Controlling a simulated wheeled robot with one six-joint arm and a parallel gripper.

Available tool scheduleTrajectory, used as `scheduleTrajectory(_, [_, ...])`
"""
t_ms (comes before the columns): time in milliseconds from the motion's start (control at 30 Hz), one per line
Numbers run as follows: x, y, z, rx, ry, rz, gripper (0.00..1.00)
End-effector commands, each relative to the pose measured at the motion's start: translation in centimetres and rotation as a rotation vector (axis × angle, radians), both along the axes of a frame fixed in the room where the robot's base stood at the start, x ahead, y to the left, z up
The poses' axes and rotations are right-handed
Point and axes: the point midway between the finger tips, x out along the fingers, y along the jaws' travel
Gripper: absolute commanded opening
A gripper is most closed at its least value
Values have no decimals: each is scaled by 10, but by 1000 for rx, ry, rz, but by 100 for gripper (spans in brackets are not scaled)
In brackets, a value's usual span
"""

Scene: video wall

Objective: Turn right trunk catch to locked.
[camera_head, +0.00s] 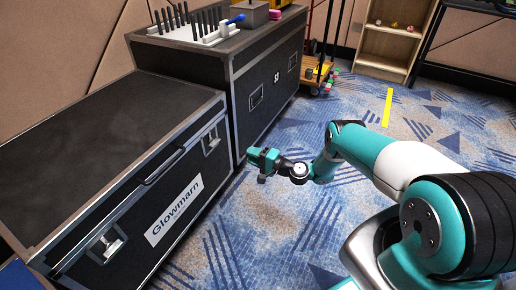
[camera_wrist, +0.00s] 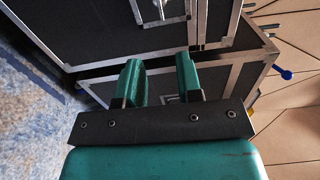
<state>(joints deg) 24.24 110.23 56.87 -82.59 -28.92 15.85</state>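The black Glowmarn trunk (camera_head: 130,190) stands at the left in the head view, lid down. Its right catch (camera_head: 210,140) is a small silver fitting near the right end of the front; its lever position is too small to tell. A silver catch, apparently the same one, shows at the top edge of the wrist view (camera_wrist: 158,12), partly cut off. My gripper (camera_head: 264,160) is to the right of the catch, apart from it, over the floor. In the wrist view my gripper (camera_wrist: 158,80) has its two green fingers apart, with nothing between them.
The trunk's left catch (camera_head: 106,245) and a handle (camera_head: 163,165) are on the same front. A taller black case (camera_head: 262,95) stands beside the trunk, carrying a rack (camera_head: 195,32) and a blue-handled tool (camera_head: 233,20). Patterned carpet (camera_head: 250,225) before the trunk is clear.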

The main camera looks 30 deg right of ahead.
Motion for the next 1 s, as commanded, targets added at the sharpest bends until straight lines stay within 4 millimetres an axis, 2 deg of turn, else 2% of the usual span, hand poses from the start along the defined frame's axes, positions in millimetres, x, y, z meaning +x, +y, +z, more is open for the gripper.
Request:
scheduleTrajectory(33, [-5,-4,5,1,1,-1,33])
scheduleTrajectory(233, [-15,-10,1,0,1,1,33])
scheduleTrajectory(800, [-15,-10,1,-3,-1,4,33])
scheduleTrajectory(867, [-11,-8,6,-15,-4,18,33])
scheduleTrajectory(933, [-2,-3,20,-47,-8,52,33])
scheduleTrajectory(1000, [12,8,42,-102,-14,111,33])
